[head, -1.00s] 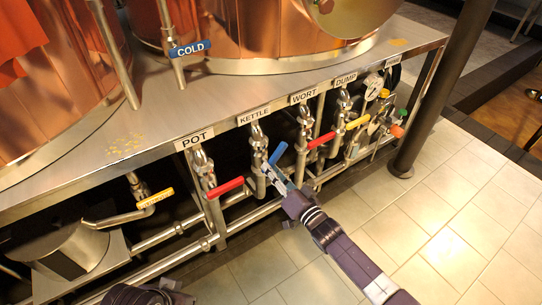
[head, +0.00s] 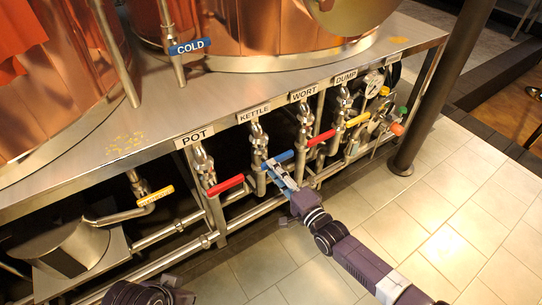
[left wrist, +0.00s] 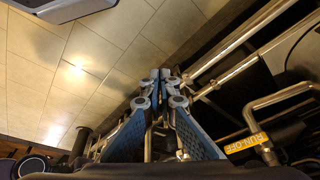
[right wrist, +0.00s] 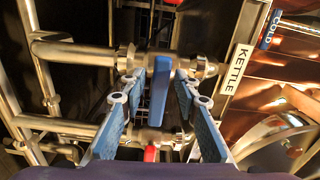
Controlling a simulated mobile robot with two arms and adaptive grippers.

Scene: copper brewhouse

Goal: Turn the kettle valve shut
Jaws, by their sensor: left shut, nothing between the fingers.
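The kettle valve is a steel valve with a blue lever handle (head: 282,157), under the KETTLE label (head: 254,113) in the head view. The handle slopes slightly up to the right, much like the red levers beside it. My right gripper (head: 277,173) is at this handle. In the right wrist view the blue handle (right wrist: 160,88) stands between the two fingers of my right gripper (right wrist: 159,82), with a gap showing on each side. That gripper is open. My left gripper (left wrist: 160,76) is shut and empty in the left wrist view, low over the tiles.
Red levers sit on the POT valve (head: 226,185) and the WORT valve (head: 321,138), close on either side. A yellow lever (head: 357,120) is under DUMP. Steel pipes run below. A dark post (head: 437,85) stands at the right. The tiled floor (head: 465,195) in front is clear.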

